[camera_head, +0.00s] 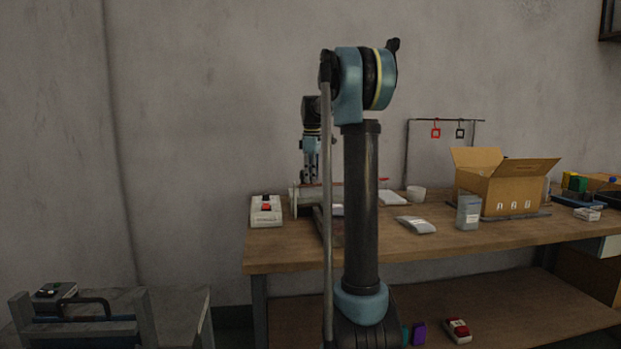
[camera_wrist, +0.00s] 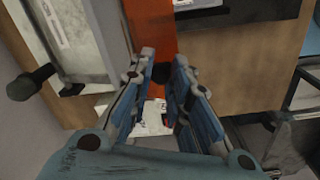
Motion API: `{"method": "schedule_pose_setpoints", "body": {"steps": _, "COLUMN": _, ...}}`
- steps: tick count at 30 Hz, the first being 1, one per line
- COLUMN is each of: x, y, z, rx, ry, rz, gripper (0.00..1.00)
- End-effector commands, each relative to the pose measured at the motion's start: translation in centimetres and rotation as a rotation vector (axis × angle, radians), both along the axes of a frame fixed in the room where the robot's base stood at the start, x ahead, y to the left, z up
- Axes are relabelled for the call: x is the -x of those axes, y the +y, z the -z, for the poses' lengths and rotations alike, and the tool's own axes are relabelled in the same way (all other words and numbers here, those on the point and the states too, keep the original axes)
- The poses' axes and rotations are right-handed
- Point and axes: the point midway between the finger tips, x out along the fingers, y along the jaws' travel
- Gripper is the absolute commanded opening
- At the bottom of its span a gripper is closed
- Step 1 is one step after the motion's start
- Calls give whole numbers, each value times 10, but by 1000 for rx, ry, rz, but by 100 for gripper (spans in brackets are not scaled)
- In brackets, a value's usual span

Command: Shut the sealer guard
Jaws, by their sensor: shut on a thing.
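The sealer (camera_head: 297,198) is a long pale grey machine at the back left of the workbench, partly hidden behind my arm. My gripper (camera_head: 311,172) points down at it. In the wrist view my gripper (camera_wrist: 165,64) has its blue fingers closed around a small dark knob (camera_wrist: 168,76), which seems to be the guard's handle. An orange-red strip (camera_wrist: 150,28) runs just beyond the fingertips; it may be the guard. How far the guard stands open cannot be told.
A white box with a red button (camera_head: 265,211) is left of the sealer on the workbench (camera_head: 420,247). An open cardboard box (camera_head: 485,195), a grey canister (camera_head: 468,212) and a white cup (camera_head: 416,193) stand to the right. A hanging rack (camera_head: 445,120) stands behind.

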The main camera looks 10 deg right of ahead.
Motion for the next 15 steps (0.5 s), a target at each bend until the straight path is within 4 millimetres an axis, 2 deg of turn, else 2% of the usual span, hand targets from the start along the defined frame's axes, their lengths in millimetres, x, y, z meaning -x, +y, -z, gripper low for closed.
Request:
{"method": "schedule_pose_setpoints", "body": {"steps": 8, "x": 4, "y": -1, "z": 3, "rx": 2, "ry": -60, "rz": 1, "gripper": 0}}
{"method": "schedule_pose_setpoints", "body": {"steps": 15, "x": 13, "y": -1, "z": 9, "rx": 2, "ry": -203, "rz": 1, "gripper": 0}}
